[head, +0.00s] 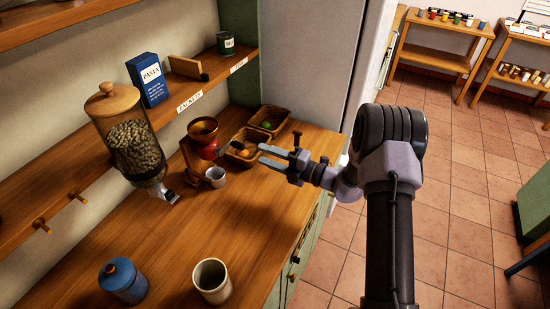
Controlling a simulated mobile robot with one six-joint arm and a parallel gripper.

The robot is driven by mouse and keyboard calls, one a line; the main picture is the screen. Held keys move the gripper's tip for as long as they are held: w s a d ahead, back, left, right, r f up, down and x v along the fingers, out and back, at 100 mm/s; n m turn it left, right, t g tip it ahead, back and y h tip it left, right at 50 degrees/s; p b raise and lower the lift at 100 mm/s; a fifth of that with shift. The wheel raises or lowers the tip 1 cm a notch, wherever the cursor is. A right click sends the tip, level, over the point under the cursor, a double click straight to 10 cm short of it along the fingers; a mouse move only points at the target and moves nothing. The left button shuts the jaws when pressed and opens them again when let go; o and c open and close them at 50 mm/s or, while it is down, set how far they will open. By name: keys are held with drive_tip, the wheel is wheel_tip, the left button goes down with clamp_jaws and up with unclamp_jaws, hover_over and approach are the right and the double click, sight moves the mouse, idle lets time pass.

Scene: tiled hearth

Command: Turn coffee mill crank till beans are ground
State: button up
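The coffee mill (203,137) stands on the wooden counter, with a red hopper and a brown wooden stand. A small grey cup (215,177) sits at its front. A dark arm with a knob (238,146), which looks like the crank, seems to reach out to the mill's right; its join to the mill is hard to make out. My gripper (261,154) is to the right of this knob, fingers pointing left. The fingers are apart with nothing visible between them, and the tips seem short of the knob. Whether beans are inside the mill cannot be seen.
A glass bean dispenser (136,150) stands left of the mill. Baskets (268,120) with fruit sit behind my gripper. A blue lidded jar (122,282) and a pale cup (212,281) stand at the front. The counter (255,215) between is clear.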

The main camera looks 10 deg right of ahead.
sight(244, 147)
drive_tip(key=x, duration=0.7)
drive_tip(key=shift+s, duration=0.1)
drive_tip(key=shift+b, duration=0.35)
clamp_jaws()
drive_tip(key=s+a+r+p, duration=0.3)
drive_tip(key=s+a+p, duration=0.2)
drive_tip(key=s+p, duration=0.1)
drive_tip(key=shift+s+a, duration=0.25)
drive_tip(key=shift+s, duration=0.25)
